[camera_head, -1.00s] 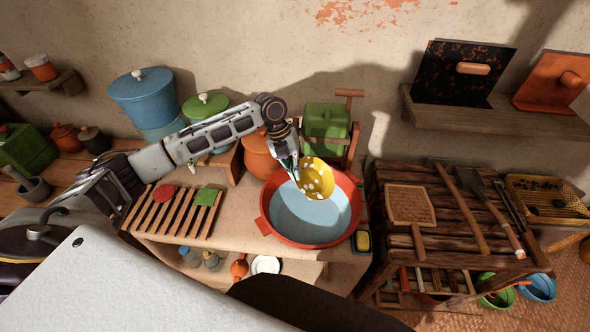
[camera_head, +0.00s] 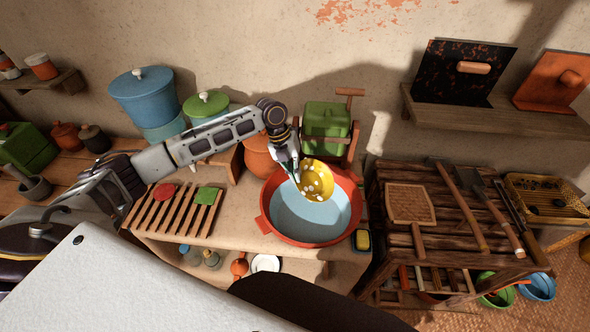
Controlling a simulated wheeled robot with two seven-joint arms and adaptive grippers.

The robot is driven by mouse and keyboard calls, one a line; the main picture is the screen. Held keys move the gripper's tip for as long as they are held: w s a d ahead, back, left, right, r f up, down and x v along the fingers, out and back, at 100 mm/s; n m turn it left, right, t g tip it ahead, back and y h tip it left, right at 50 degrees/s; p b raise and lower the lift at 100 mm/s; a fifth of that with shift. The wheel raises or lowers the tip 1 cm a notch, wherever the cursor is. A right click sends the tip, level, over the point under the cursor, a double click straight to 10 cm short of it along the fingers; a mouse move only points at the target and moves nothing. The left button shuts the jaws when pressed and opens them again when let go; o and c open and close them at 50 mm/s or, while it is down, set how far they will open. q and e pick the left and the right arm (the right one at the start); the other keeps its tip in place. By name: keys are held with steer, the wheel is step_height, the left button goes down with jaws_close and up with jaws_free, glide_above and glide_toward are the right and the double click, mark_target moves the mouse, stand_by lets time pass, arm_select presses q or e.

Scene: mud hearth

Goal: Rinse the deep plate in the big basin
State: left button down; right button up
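The deep plate (camera_head: 318,180) is yellow with white spots. It is tilted on its edge above the far side of the big basin. The big basin (camera_head: 266,217) is orange-red, with pale blue water (camera_head: 305,219) in it. My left gripper (camera_head: 295,175) is shut on the plate's left rim, over the basin. I cannot tell whether the plate's lower edge touches the water. My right gripper is not in view.
A slatted wooden rack (camera_head: 172,214) with a red and a green piece on it lies left of the basin. A yellow sponge (camera_head: 362,239) sits at the basin's right. A green box-like device (camera_head: 326,120) and an orange pot (camera_head: 259,156) stand behind it.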

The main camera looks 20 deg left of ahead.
arm_select(q)
step_height(320, 180, down, 17)
steer(key=b, duration=1)
steer(key=shift+r+b, duration=0.15)
steer(key=shift+b, duration=0.2)
stand_by(1.1)
